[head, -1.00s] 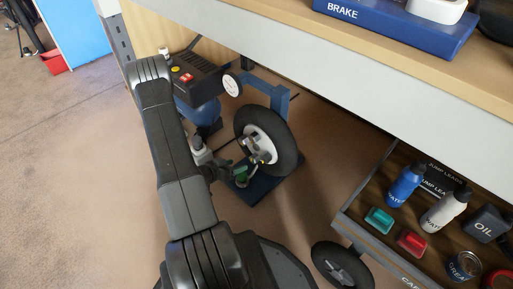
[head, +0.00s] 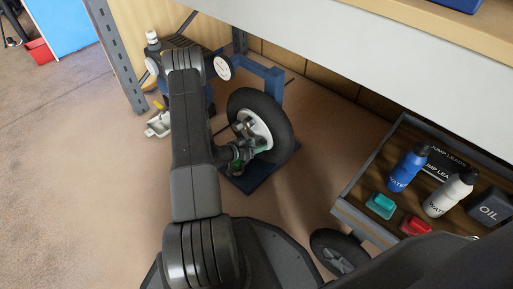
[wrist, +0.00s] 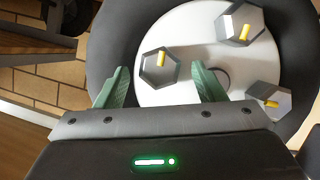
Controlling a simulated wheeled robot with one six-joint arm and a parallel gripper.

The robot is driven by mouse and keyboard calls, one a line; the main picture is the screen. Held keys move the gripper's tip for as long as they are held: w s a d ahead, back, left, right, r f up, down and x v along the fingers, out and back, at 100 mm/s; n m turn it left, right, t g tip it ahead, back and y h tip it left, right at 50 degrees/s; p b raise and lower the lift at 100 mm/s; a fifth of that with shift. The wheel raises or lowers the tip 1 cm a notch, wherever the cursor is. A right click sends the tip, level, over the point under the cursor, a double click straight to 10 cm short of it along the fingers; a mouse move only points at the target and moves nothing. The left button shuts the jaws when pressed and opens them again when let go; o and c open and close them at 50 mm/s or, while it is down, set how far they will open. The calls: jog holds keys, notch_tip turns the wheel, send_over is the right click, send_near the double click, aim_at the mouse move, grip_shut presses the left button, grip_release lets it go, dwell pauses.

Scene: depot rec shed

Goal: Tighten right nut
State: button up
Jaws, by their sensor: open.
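The wheel's black tyre (head: 283,121) stands upright on a blue stand, with its white hub (head: 262,127) facing my arm. In the wrist view the white hub (wrist: 197,50) carries three grey hex nuts with yellow marks: a left nut (wrist: 150,72), an upper nut (wrist: 228,27) and a right nut (wrist: 283,101). My gripper (wrist: 158,78) is open, its green fingers on either side of the left nut in this picture and clear of its sides. In the head view my gripper (head: 246,150) is at the hub and hides part of it, including most nuts.
A dark box with a gauge (head: 222,67) stands behind my arm. A metal bench edge (head: 330,55) overhangs above right. An open drawer (head: 345,212) at right holds a blue bottle (head: 404,172), a white bottle (head: 448,194) and other items.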

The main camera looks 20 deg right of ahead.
jog(key=shift+w+d+f, duration=0.15)
jog(key=shift+d, duration=0.35)
jog(key=c, duration=1)
